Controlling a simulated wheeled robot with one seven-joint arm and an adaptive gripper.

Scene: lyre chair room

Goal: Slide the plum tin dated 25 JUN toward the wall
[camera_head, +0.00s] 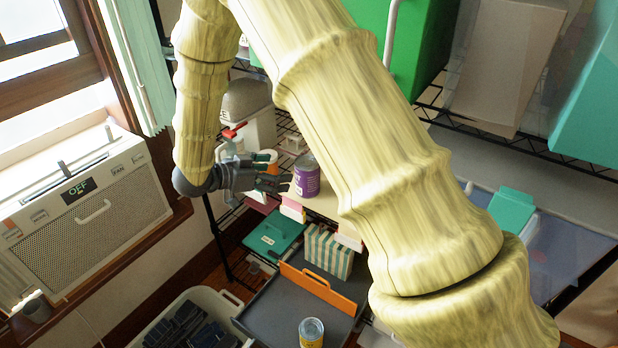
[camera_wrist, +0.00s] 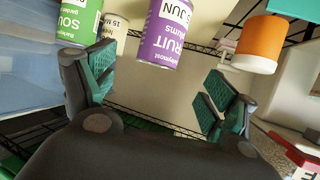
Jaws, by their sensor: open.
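The purple plum tin (camera_head: 306,177) stands upright on a tan board on the wire shelf in the head view. My gripper (camera_head: 272,180) is just left of the tin in the head view. In the wrist view my gripper (camera_wrist: 160,90) has its two green-padded fingers spread wide with nothing between them. The tin shows beyond the fingertips; I cannot tell whether anything touches it.
In the wrist view a green soup tin (camera_wrist: 78,20) and a white-labelled tin (camera_wrist: 116,24) are left of the plum tin, and an orange and white cup (camera_wrist: 258,45) is right. Below the shelf are a striped box (camera_head: 328,252) and a grey tray (camera_head: 270,320) holding another tin (camera_head: 311,333).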

